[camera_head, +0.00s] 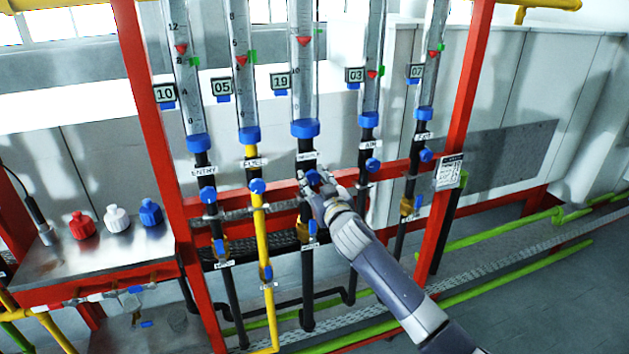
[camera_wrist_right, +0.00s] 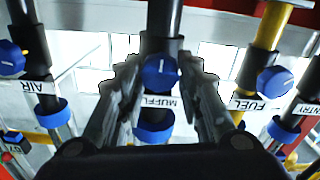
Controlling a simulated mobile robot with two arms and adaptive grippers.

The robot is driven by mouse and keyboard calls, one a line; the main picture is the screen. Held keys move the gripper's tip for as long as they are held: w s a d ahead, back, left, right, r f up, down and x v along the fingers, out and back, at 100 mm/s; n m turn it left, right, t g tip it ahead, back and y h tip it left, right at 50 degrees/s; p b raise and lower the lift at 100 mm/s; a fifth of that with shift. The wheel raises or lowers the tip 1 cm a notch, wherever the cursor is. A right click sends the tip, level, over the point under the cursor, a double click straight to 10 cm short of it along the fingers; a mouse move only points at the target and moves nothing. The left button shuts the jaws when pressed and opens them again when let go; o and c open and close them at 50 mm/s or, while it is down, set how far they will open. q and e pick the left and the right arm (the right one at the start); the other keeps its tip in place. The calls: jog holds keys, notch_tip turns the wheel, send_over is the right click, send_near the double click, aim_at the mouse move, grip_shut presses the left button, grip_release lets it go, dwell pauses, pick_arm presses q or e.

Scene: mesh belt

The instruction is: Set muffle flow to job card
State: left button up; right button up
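The muffle flow tube (camera_head: 304,85) is the middle one on the red rack. Its red float (camera_head: 304,41) sits slightly below the green marker (camera_head: 319,31). A small display beside it (camera_head: 281,81) reads 19. Below, the blue muffle knob (camera_head: 313,178) is partly hidden by my right gripper (camera_head: 322,186). In the right wrist view the knob (camera_wrist_right: 160,75) lies between the spread fingers, with a visible gap on both sides; the MUFFLE label is partly covered. A white printed card (camera_head: 449,172) hangs on the right post, its text too small to read. My left gripper is out of view.
Neighbouring tubes stand close: entry (camera_head: 187,80), fuel (camera_head: 241,80), air (camera_head: 370,80) and exit (camera_head: 431,70), each with its own blue knob. A metal bench (camera_head: 110,258) with red, white and blue knobs is at left. Green pipes run along the floor.

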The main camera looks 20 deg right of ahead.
jog(key=shift+c, duration=0.6)
jog(key=n+p, duration=0.1)
jog(key=n, duration=0.3)
jog(key=shift+n, duration=0.3)
jog(key=shift+a+n+p, duration=0.1)
jog(key=shift+n+p, duration=0.25)
jog(key=shift+n, duration=1.95)
jog(key=shift+f, duration=0.1)
jog(key=o, duration=1.1)
jog(key=shift+c, duration=0.2)
